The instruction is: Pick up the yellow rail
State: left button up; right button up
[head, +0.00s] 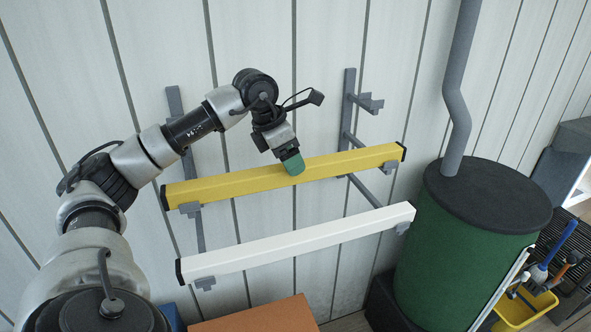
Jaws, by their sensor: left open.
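The yellow rail (232,185) is a long square bar with black end caps. It lies across the brackets of a grey wall rack, above and behind a white rail. My left gripper (293,165) is over the middle of the yellow rail, with its green fingertip pointing down at the bar. It is open, and its fingers overlap the rail in the picture. I cannot tell whether they touch the rail or straddle it. My right gripper is not in view.
The white rail (300,242) rests on lower brackets in front. A green drum stove (455,255) with a grey pipe stands close to the rails' right ends. An orange box top (260,318) is below. A yellow bucket (525,308) with tools stands at the right.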

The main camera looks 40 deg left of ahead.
pick_arm(q)
jog(key=shift+w+d+f+p, duration=0.2)
jog(key=shift+d+f+p, duration=0.05)
jog(key=shift+f, duration=0.3)
jog(key=shift+w+d+f+p, duration=0.15)
jog(key=shift+d+f+p, duration=0.1)
jog(key=shift+f, duration=0.25)
jog(key=shift+w+d+f, duration=0.1)
jog(key=shift+w+f, duration=0.1)
jog(key=shift+f, duration=0.35)
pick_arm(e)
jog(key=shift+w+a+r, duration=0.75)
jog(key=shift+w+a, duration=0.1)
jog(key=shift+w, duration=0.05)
pick_arm(q)
jog(key=c, duration=1.3)
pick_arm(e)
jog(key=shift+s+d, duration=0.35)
pick_arm(q)
jog(key=shift+r, duration=0.1)
